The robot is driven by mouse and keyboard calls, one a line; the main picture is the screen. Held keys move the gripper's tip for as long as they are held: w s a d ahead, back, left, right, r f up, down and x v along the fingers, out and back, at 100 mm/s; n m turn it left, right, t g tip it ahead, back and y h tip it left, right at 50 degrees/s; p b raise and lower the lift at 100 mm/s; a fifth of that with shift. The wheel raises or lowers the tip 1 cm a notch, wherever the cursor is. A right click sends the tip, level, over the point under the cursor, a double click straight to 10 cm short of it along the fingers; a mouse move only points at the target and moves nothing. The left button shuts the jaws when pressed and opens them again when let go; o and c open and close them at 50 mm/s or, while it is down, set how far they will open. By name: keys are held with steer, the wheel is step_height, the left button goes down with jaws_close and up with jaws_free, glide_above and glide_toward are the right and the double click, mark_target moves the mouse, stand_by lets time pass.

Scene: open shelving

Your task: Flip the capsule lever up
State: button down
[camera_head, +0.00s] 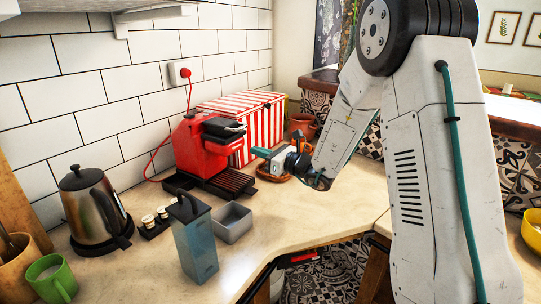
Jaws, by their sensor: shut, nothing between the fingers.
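A red capsule coffee machine (203,146) stands on the counter against the tiled wall. Its dark capsule lever (224,127) lies along the top of the machine. A dark drip tray (228,182) extends at its front. My gripper (258,153) is to the right of the machine, slightly below the lever, with its teal fingers pointing left toward the machine. The fingers look shut, with nothing seen between them. A gap shows between the fingertips and the lever.
A blue-grey water container (195,240) and a grey open box (233,222) stand in front of the machine. A kettle (92,207) and a green mug (50,279) are at left. A red-striped box (258,108) is behind. Counter below my arm is clear.

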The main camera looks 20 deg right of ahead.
mark_target(226, 127)
steer(key=x, duration=0.3)
steer(key=shift+w+a+r, duration=0.15)
steer(key=shift+w+a, duration=0.05)
steer(key=shift+w, duration=0.05)
step_height(226, 127, up, 4)
steer(key=shift+w+a+f, duration=0.1)
steer(key=shift+w+f, duration=0.05)
